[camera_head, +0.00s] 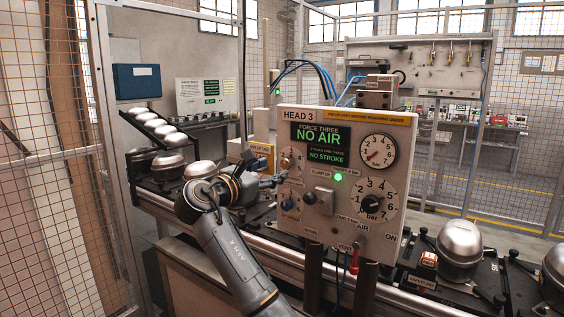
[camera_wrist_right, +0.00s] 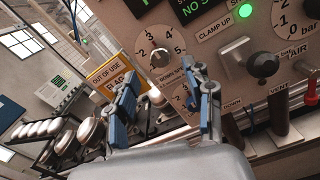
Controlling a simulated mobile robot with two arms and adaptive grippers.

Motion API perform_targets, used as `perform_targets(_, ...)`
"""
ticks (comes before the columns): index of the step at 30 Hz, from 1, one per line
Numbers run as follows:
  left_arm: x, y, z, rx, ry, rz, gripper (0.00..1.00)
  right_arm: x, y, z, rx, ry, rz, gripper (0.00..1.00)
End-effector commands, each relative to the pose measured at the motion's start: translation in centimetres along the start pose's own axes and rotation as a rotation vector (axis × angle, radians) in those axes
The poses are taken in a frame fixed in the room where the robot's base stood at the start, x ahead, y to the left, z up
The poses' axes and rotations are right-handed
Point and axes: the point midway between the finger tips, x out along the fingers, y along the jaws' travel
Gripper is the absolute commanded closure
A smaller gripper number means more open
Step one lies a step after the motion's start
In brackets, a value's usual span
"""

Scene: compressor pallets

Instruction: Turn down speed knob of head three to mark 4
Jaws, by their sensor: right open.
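The head three panel (camera_head: 348,130) is a pale upright box marked HEAD 3. On its left side, an upper small dial (camera_head: 289,160) sits above a lower dial with a blue knob (camera_head: 287,204). In the right wrist view the upper dial (camera_wrist_right: 160,50) has a pale knob and numbers around it, with a label reading like "down speed" below. Its exact setting is too small to read. My right gripper (camera_head: 271,178) is open and empty just left of the panel. Its blue-padded fingers (camera_wrist_right: 165,82) are apart, below the upper dial; the right finger partly covers the lower dial. My left gripper is out of view.
An "out of use" flag (camera_wrist_right: 109,75) stands left. Metal domes (camera_head: 460,243) line the conveyor.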

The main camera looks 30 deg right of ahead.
Motion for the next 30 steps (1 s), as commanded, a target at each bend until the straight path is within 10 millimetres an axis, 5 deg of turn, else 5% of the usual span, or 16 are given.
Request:
perform_targets(9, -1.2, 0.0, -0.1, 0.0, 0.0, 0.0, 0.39, 5.3, 0.0, 0.1, 0.0, 0.0, 0.0, 0.48)
perform_targets(22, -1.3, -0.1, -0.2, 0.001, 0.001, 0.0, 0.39, 6.3, 0.0, -0.1, 0.001, 0.001, 0.002, 0.48)
perform_targets(30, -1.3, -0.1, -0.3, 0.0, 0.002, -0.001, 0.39, 6.3, 0.0, -0.1, 0.001, 0.001, 0.002, 1.0)
